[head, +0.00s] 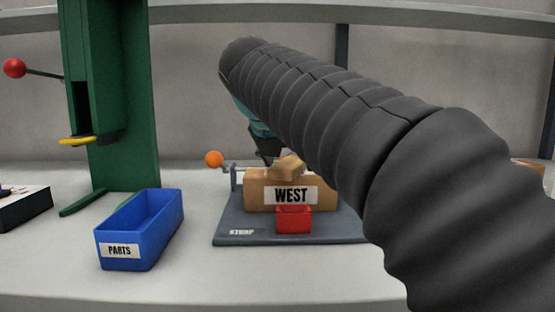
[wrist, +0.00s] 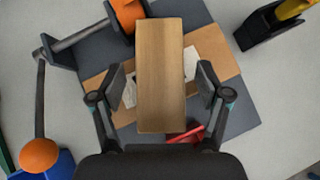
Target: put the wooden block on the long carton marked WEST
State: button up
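The long carton marked WEST (head: 260,200) stands on a dark grey mat, its label facing me. The wooden block (head: 289,163) is on top of the carton in the head view, partly hidden by my arm and gripper. In the wrist view the block (wrist: 160,80) lies crosswise over the carton (wrist: 218,58), overhanging its sides. My gripper (wrist: 161,84) is open, with one finger on each side of the block and a small gap showing at both sides. The head view shows only part of my gripper (head: 267,148) above the carton.
A red bin (head: 294,220) stands right in front of the carton on the mat (head: 240,228). An orange-knobbed clamp (head: 214,159) is at its left. A blue PARTS bin (head: 125,247) and a green press (head: 110,100) stand further left. The front table strip is clear.

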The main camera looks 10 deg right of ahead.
jog(key=shift+r, duration=0.1)
jog(key=shift+s+a+r, duration=0.1)
jog(key=shift+r, duration=0.15)
jog(key=p+v, duration=0.2)
jog(key=v, duration=0.9)
jog(key=shift+s+p, duration=0.25)
jog(key=shift+p, duration=0.15)
jog(key=shift+a+r, duration=0.1)
